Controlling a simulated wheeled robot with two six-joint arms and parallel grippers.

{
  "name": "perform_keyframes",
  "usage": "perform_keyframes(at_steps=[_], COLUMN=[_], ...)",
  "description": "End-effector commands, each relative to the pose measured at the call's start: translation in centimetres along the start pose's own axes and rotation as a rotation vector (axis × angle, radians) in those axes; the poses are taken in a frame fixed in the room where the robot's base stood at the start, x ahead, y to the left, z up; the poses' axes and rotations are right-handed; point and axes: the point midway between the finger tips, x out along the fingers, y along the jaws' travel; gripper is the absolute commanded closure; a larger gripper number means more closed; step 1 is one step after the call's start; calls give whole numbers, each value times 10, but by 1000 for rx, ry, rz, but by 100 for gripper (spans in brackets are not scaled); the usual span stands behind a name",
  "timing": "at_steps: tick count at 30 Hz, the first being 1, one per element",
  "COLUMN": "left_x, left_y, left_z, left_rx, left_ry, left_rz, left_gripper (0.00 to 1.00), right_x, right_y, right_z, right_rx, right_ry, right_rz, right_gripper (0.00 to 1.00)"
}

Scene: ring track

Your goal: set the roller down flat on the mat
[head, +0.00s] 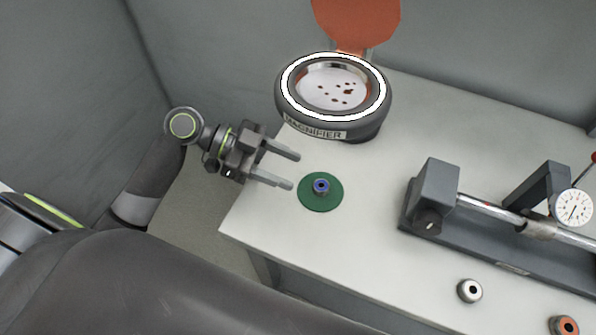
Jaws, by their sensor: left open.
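The round green mat (311,203) lies on the white table near its left corner. A small blue roller (321,185) with a dark centre hole sits on the mat, a little above the mat's middle in the picture. It looks flat, with its hole facing up. My left gripper (296,170) is open and empty. Its two fingers point right toward the roller, and their tips stop short of it, just left of the mat. My right gripper is not in view.
A lit ring magnifier (363,124) stands behind the mat. A grey fixture (432,190) with a metal rod and a dial gauge (572,209) lies to the right. A silver roller (470,291) and an orange roller (563,328) stand near the front. Table between mat and fixture is clear.

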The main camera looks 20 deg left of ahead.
Motion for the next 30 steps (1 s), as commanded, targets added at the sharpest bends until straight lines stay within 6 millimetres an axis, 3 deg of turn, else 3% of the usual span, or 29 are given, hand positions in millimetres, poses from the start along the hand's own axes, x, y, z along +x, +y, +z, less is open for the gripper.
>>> perform_keyframes(at_steps=[9,30], left_x=[-16,-16], left_y=[0,0], left_z=[-1,-1], left_rx=[1,2], left_ry=[-1,0], left_rz=[0,0], left_gripper=[48,48], right_x=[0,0], right_y=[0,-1], right_z=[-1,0], right_rx=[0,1], right_ry=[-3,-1], right_rz=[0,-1], right_gripper=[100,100])
